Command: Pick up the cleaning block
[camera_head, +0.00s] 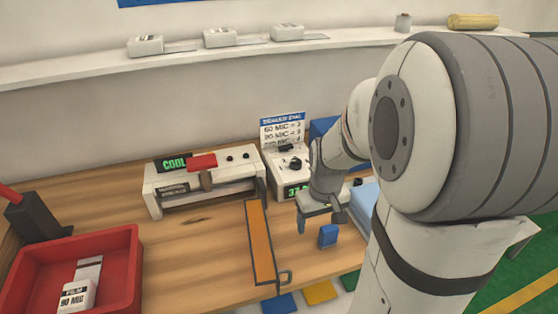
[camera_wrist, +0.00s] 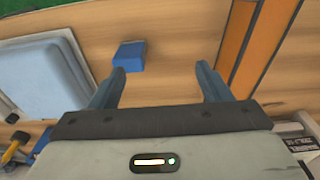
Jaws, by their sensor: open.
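A small blue block (camera_head: 327,236), which I take to be the cleaning block, sits on the wooden table (camera_head: 190,265). It lies to the right of the orange strip (camera_head: 260,243). In the wrist view the blue block (camera_wrist: 129,55) shows just beyond the left fingertip, off-centre to the left. My gripper (camera_head: 320,220) is near the block, with its fingers pointing down. In the wrist view my gripper (camera_wrist: 160,70) has its two blue-grey fingers spread apart, with bare wood between them. Nothing is held. Contact between finger and block cannot be told.
A white machine reading "COOL" (camera_head: 165,189) and a display unit (camera_head: 288,165) stand at the back. A red bin (camera_head: 133,258) is at the left. A pale blue pad (camera_wrist: 45,75) lies beside the block. Bare wood lies left of the strip.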

